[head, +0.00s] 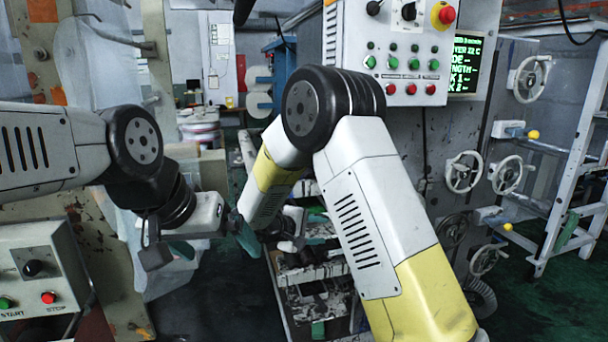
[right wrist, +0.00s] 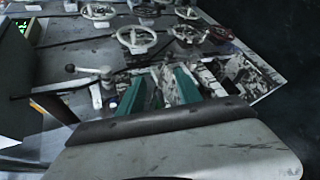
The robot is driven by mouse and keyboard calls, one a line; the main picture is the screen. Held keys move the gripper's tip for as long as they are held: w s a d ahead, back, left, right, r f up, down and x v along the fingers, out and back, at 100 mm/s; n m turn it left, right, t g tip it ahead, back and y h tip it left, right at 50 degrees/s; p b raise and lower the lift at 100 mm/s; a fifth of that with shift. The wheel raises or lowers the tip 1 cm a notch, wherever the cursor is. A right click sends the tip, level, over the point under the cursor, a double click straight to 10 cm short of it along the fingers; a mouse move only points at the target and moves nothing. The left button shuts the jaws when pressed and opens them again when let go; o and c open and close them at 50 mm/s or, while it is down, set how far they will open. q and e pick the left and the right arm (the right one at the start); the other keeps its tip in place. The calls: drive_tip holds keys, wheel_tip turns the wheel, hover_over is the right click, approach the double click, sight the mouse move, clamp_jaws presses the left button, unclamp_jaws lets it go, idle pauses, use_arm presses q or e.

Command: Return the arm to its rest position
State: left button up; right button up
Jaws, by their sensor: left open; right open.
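My left arm comes in from the left, and my left gripper (head: 215,246) hangs at the lower middle-left with its teal fingers spread apart and nothing between them. My right arm bends at a black joint high in the middle of the head view. Its yellow-and-white forearm runs down and left to my right gripper (head: 318,228), small and partly hidden by the arm link. In the right wrist view my right gripper (right wrist: 160,88) shows two teal fingers apart, with no object held between them.
A control panel (head: 390,45) with buttons and a red emergency knob stands behind my right arm. Handwheels (head: 465,172) stick out from the machine at right. A cluttered rack (head: 310,270) stands below my right gripper. A start-stop box (head: 45,270) is at lower left. Dark green floor (head: 205,300) shows between.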

drive_tip(key=s+d+r+m+g+y, duration=0.2)
drive_tip(key=s+d+r+m+g, duration=0.15)
drive_tip(key=s+d, duration=0.35)
drive_tip(key=s+d+r+m+g+y, duration=0.25)
drive_tip(key=s+d+r, duration=0.3)
drive_tip(key=s, duration=0.35)
drive_tip(key=s+a+r+m+t+y, duration=0.1)
drive_tip(key=s+r+m+y, duration=0.1)
drive_tip(key=s, duration=0.4)
drive_tip(key=s+a+r+m+t+y, duration=0.1)
drive_tip(key=s+r+m+t+y, duration=0.1)
drive_tip(key=s+r+y, duration=0.2)
drive_tip(key=s+y, duration=0.1)
drive_tip(key=s, duration=0.2)
drive_tip(key=shift+s+a, duration=0.15)
drive_tip(key=shift+c, duration=0.2)
